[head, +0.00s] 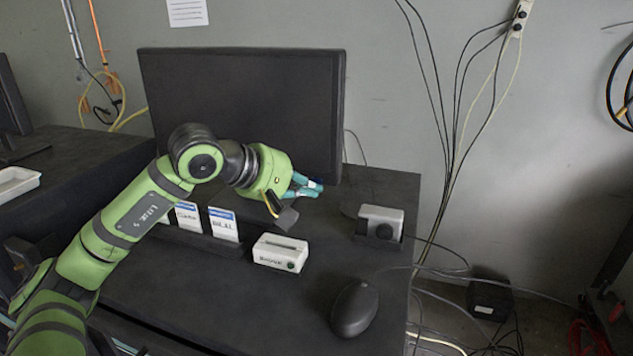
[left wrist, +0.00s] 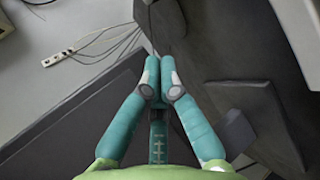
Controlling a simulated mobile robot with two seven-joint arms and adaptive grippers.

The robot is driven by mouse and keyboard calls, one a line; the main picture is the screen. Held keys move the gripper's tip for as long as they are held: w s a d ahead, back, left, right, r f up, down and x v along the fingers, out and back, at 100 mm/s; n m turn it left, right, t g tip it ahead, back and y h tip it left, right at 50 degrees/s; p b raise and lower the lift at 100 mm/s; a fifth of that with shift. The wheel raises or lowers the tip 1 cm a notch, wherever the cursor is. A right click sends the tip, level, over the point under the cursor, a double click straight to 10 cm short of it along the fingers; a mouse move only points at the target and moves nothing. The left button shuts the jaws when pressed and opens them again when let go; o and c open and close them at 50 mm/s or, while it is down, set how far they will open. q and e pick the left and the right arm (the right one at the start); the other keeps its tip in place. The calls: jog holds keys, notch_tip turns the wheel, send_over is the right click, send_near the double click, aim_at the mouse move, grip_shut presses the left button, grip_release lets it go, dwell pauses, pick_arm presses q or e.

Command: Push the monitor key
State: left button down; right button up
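The black monitor (head: 240,85) stands at the back of the dark desk, its screen blank. My left gripper (head: 315,187) is in front of the monitor's lower right corner. In the left wrist view its two teal fingers (left wrist: 160,75) are together at the tips with nothing seen between them. A dark panel that looks like the monitor (left wrist: 75,125) lies to the left of the fingers there. I cannot make out the monitor key in either view, nor whether the fingertips touch the monitor. My right gripper is not in view.
A white slotted box with a green button (head: 280,253) and upright cards (head: 223,225) stand near my left arm. A small white-and-black device (head: 380,223) sits near the desk's right edge, and a black mouse (head: 354,307) lies in front. Cables hang on the wall.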

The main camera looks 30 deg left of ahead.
pick_arm(q)
jog(key=shift+w+a, duration=0.1)
jog(key=shift+w, duration=0.35)
jog(key=shift+w, duration=0.1)
dwell(0.5)
jog(key=shift+s+b, duration=0.45)
jog(key=shift+s, duration=0.15)
